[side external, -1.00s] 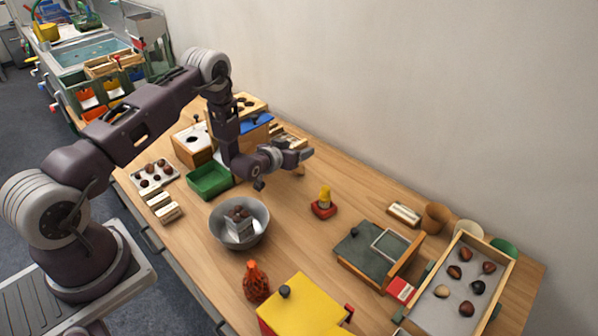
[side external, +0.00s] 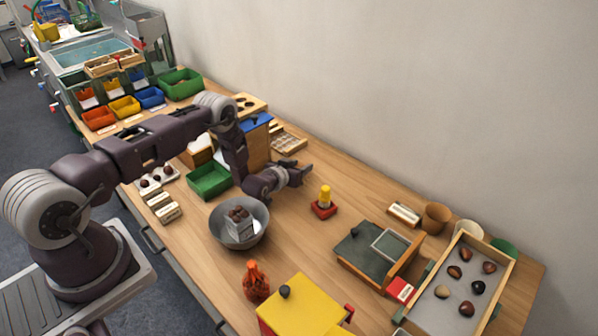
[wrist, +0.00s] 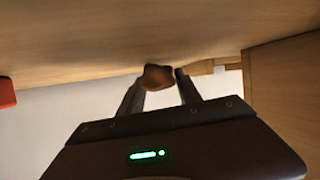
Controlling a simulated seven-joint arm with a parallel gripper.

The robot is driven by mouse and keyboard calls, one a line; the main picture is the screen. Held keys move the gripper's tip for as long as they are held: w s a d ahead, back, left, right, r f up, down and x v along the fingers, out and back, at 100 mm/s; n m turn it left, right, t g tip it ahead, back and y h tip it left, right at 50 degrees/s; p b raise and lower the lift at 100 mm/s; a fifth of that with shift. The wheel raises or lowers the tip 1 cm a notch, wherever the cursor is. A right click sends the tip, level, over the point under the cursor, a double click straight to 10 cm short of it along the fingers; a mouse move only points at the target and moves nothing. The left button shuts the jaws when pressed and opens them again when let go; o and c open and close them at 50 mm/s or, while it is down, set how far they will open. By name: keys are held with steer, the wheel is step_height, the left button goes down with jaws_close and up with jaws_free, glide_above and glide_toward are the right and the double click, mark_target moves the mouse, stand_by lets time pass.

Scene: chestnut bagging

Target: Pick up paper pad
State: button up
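My gripper (side external: 303,171) is low over the table's middle, near the wall side, left of the red block with a yellow top (side external: 324,203). In the wrist view my gripper (wrist: 162,76) has its two fingers apart. A small brown, wooden-looking piece (wrist: 158,77) shows between or just beyond the fingertips; contact is unclear. No thing is clearly readable as the paper pad. Small pale labelled blocks lie at the left (side external: 160,200) and at the back right (side external: 404,213), apart from my gripper.
A metal bowl (side external: 264,211) with brown pieces and a white box stands in front of my gripper. A green bin (side external: 208,191) and a blue-topped wooden box (side external: 256,148) are to its left. The yellow-topped box (side external: 302,309) and chestnut tray (side external: 507,283) are further right.

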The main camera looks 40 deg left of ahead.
steer(key=c, duration=0.7)
steer(key=shift+r, duration=0.1)
